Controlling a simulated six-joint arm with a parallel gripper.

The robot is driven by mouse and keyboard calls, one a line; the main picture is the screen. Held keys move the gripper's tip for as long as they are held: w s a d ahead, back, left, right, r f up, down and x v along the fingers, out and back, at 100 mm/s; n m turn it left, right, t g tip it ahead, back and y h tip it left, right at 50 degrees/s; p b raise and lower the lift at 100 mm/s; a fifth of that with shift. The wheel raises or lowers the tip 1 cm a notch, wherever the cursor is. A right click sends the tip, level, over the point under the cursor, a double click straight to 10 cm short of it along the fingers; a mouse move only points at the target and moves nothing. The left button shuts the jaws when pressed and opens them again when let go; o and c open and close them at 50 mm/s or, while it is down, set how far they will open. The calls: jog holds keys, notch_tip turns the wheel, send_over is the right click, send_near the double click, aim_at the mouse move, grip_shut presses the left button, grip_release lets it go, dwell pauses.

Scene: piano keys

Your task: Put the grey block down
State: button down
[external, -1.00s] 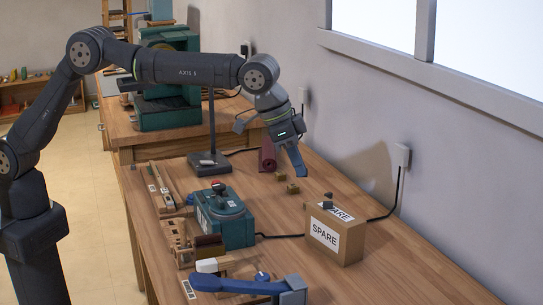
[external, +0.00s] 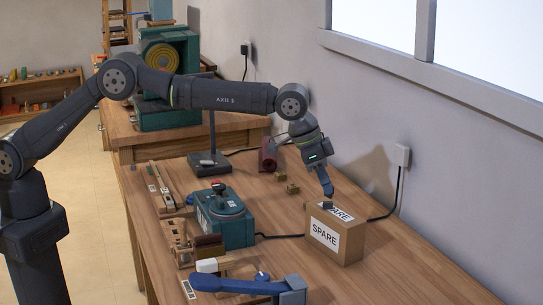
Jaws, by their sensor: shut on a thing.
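The small dark grey block (external: 327,206) is at the top of the cardboard box marked SPARE (external: 349,243). My gripper (external: 328,194) points down over the box and is shut on the block, at the block's upper end. The block looks to be resting on the box top, but a very small gap cannot be ruled out at this size. My fingers hide part of the block.
A teal device with a round top (external: 225,224) stands left of the box, with a black cable running behind the box to the wall socket (external: 402,155). Two small brass-coloured blocks (external: 286,182) lie behind. A blue lever (external: 250,286) is in front. Bare wood lies right of the box.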

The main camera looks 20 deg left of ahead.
jog(key=shift+f, duration=1.1)
jog(key=shift+f, duration=0.6)
jog(key=c, duration=1.5)
grip_release()
jog(key=shift+a+f, duration=0.1)
jog(key=shift+r, duration=0.4)
jog(key=v, duration=1.2)
jog(key=shift+r, duration=0.3)
jog(key=shift+f, duration=0.1)
